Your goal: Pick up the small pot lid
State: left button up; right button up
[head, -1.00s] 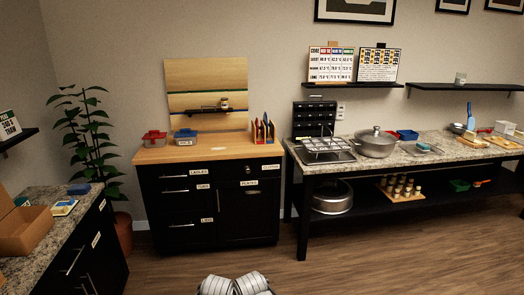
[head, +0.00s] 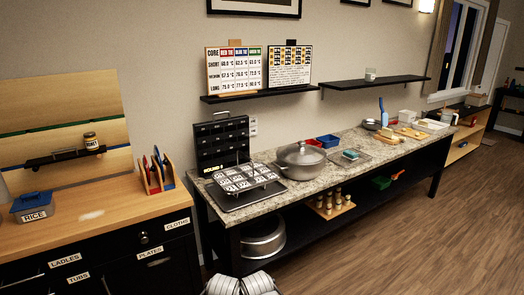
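A grey metal pot (head: 301,163) with a domed lid (head: 301,151) and a knob on top stands on the granite counter (head: 222,212). The lid sits on the pot. A wider metal pot (head: 263,240) stands on the black lower shelf beneath; its top is partly in shadow. I cannot tell which lid is the small pot lid. Neither of my grippers can be made out; only pale rounded parts of mine show at the bottom edge.
A black tray with a rack of labelled cards (head: 243,180) lies left of the pot. Wooden floor (head: 400,240) in front is clear.

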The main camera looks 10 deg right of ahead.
aim_at(300, 153)
jog(key=i+l+z, duration=0.2)
jog(key=i+z, duration=0.15)
jog(key=i, duration=0.25)
jog(key=i+z, duration=0.4)
jog(key=i, duration=0.2)
jog(key=i+l, duration=0.45)
jog(key=l, duration=0.15)
jog(key=i+l, duration=0.45)
jog(key=l, duration=0.15)
